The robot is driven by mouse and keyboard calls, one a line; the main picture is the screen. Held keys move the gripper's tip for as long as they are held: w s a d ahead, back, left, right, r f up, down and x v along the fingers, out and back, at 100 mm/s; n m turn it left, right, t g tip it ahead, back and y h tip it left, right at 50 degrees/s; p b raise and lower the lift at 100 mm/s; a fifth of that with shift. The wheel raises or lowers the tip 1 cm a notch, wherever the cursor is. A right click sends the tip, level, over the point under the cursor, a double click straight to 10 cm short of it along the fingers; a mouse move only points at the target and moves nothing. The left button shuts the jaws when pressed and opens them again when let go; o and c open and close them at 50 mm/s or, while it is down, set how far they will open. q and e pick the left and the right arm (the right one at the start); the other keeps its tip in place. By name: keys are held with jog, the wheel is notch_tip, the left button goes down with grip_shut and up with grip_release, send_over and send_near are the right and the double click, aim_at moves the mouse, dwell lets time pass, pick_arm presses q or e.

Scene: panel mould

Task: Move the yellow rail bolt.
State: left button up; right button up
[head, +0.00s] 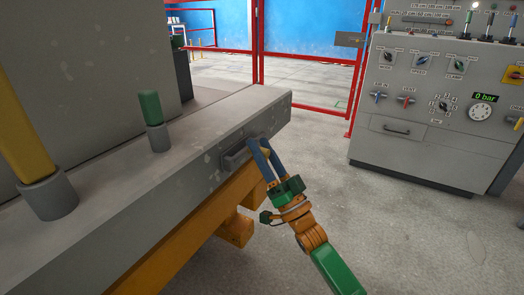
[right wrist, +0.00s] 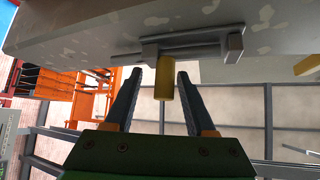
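The yellow rail bolt (right wrist: 164,82) is a short yellow cylinder at a grey bracket (right wrist: 195,44) on the side of the grey mould. In the head view the bolt (head: 266,153) shows small and partly covered between the fingers of my right gripper (head: 259,141). In the right wrist view the fingers of that gripper (right wrist: 160,74) stand apart on either side of the bolt, with a visible gap on each side. The right gripper is open and holds nothing. My left gripper is not in view.
The grey mould slab (head: 210,130) rests on an orange frame (head: 190,235). A thick yellow post (head: 25,135) and a green-topped pin (head: 150,108) rise from it. A grey control cabinet (head: 430,120) stands at right, red fencing (head: 310,109) behind. The floor between is clear.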

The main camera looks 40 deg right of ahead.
jog(key=v, duration=0.7)
dwell(0.4)
